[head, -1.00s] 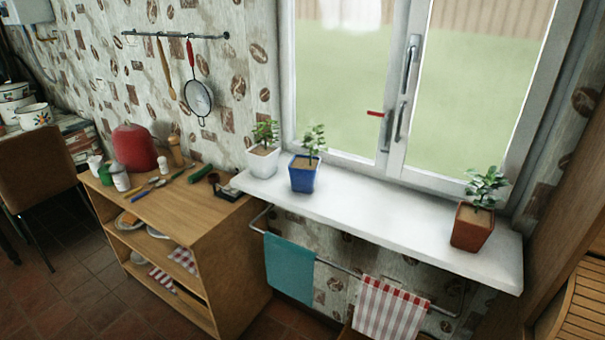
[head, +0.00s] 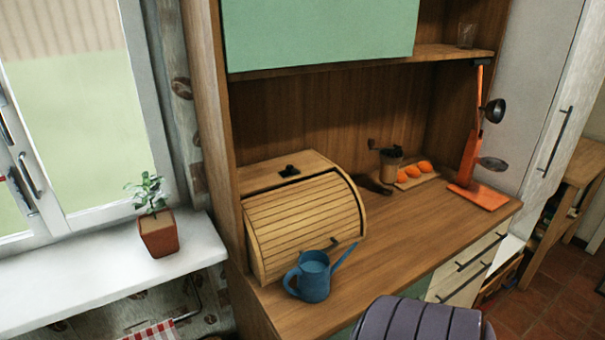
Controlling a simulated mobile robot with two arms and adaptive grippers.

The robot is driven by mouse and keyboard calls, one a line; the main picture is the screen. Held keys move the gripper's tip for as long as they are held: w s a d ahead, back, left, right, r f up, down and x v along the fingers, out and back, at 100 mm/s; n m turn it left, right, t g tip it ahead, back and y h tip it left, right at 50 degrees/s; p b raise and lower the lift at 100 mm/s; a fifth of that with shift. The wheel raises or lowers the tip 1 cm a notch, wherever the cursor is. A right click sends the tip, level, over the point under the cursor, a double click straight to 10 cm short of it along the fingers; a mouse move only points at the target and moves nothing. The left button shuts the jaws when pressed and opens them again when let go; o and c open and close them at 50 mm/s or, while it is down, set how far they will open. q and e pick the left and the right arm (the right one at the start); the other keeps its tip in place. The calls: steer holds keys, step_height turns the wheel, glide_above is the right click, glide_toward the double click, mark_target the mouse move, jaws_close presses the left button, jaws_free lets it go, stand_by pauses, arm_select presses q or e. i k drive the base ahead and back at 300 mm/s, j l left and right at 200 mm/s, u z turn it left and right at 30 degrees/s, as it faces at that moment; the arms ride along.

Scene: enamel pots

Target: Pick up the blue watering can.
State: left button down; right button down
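The blue watering can (head: 313,281) stands upright on the wooden counter (head: 425,226) of a cupboard, close to the counter's front left edge. Its spout points up to the right and its handle is on the left. It stands just in front of a wooden bread box (head: 300,222) with a slatted roll front. Neither of my grippers shows in the head view.
A coffee grinder (head: 391,165) and orange fruits on a board are at the back. A purple chair back (head: 425,320) stands in front of the counter. A potted plant (head: 158,233) is on the windowsill at left.

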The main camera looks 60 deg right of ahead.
mark_target(313, 271)
steer(key=z, duration=1.95)
